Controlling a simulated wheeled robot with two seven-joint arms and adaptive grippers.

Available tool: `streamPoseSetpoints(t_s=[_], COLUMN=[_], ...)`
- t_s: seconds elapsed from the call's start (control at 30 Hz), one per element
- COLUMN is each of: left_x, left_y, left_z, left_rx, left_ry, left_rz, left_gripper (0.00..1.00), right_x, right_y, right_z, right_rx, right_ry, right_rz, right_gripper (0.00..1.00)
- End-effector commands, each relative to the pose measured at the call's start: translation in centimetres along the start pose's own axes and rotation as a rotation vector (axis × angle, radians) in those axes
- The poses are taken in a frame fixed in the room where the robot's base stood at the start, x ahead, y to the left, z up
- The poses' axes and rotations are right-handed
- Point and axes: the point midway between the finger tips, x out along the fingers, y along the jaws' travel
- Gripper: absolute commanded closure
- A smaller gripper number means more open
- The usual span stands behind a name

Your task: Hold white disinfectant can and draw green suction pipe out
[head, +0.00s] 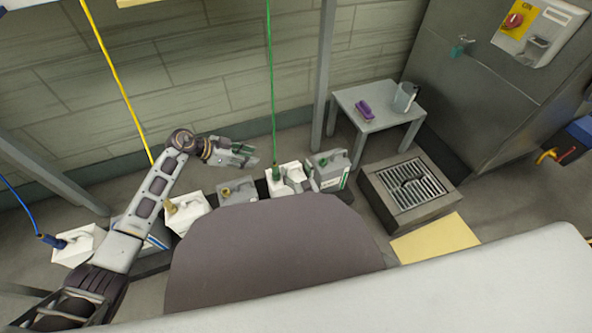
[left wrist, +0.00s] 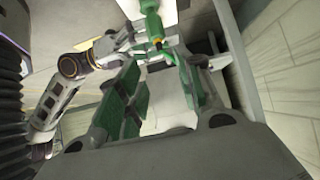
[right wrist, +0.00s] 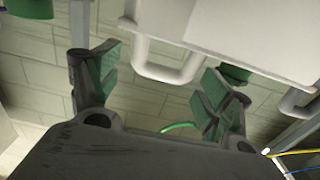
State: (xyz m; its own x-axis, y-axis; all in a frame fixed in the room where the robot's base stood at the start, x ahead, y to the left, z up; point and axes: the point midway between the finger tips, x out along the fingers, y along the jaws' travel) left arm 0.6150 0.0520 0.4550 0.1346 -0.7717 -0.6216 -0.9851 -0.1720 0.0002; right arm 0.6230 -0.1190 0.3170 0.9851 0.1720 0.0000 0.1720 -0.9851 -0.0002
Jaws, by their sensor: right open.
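The white can (head: 284,184) stands on the floor row, with the green suction pipe's head (head: 275,173) at its top and a green hose rising from it. My left gripper (head: 240,157) is above and left of this can, apart from the pipe. In the left wrist view its fingers (left wrist: 158,95) are open, with the green pipe head (left wrist: 153,25) beyond them. In the right wrist view my right gripper (right wrist: 150,85) is open, below the white can (right wrist: 230,30) and its handle in the picture. My body hides much of the right arm in the head view.
A grey can (head: 238,190) and a white can with a yellow pipe (head: 188,213) stand to the left. A green-labelled grey can (head: 330,168) stands to the right. A small table (head: 360,98) and a floor grate (head: 410,190) are farther right. A metal post rises behind the cans.

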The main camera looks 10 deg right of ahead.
Motion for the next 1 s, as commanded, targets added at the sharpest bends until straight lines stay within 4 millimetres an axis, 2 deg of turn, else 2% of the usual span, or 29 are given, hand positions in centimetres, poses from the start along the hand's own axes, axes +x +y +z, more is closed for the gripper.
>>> streamPoseSetpoints(t_s=[0.1, 0.53, 0.63, 0.67, 1.0], left_x=[0.0, 0.0, 0.0, 0.1, 2.2], left_y=[0.0, 0.0, 0.0, 0.0, 0.2], left_z=[0.0, 0.0, 0.0, 0.0, 0.0], left_rx=[0.000, 0.000, 0.000, 0.000, -0.001], left_ry=[0.000, 0.000, -0.001, -0.003, -0.112], left_rz=[0.000, 0.000, 0.000, 0.001, 0.014], left_gripper=[0.64, 0.64, 0.53, 0.52, 0.52], right_x=[0.0, 0.0, 0.0, 0.0, 0.0], right_y=[0.0, 0.0, 0.0, 0.0, 0.0], right_z=[0.0, 0.0, 0.0, 0.0, 0.0], right_rx=[0.000, -0.001, -0.001, -0.001, -0.001], right_ry=[0.000, 0.000, 0.000, 0.000, 0.000], right_rz=[0.000, 0.000, 0.000, 0.000, 0.000], right_gripper=[0.22, 0.77, 0.79, 0.79, 0.79])
